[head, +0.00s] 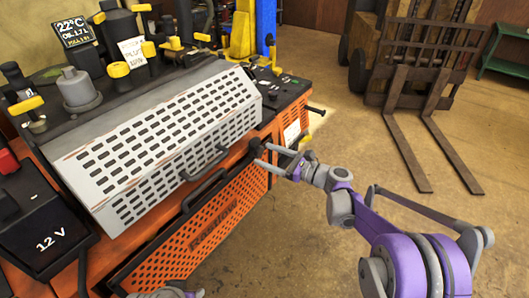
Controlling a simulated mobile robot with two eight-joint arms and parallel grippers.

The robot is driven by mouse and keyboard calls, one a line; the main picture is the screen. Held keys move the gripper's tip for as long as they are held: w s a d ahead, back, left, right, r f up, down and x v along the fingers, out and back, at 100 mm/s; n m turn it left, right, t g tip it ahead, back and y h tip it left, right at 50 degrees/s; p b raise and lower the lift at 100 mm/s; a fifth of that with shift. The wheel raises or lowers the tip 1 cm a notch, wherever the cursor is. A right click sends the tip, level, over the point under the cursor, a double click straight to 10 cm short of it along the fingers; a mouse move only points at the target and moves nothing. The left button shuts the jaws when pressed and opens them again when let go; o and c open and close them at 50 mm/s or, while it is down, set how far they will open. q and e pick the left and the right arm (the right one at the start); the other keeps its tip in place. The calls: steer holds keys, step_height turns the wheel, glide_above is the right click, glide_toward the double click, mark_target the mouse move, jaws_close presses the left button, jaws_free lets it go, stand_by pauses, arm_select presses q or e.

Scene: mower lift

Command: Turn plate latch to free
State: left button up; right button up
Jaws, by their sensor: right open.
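My right gripper (262,154) reaches in from the right, its two fingers apart, at the right end of the orange machine's front. A small dark knob (256,146) sits at its fingertips; it may be the plate latch, but I cannot tell if the fingers touch it. A grey slotted plate (160,140) lies sloping over the machine's top, with a black handle (205,163) on its lower edge. Only a grey piece of my left arm (168,293) shows at the bottom edge; whether its gripper is open or shut does not show.
The orange machine front (215,225) has a perforated panel and a black bar handle. A black 12 V box (45,225) stands at the left. A forklift (415,60) with low forks stands at the back right. The floor between is clear.

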steer(key=shift+w+a, duration=0.35)
steer(key=shift+a, duration=0.3)
jaws_close()
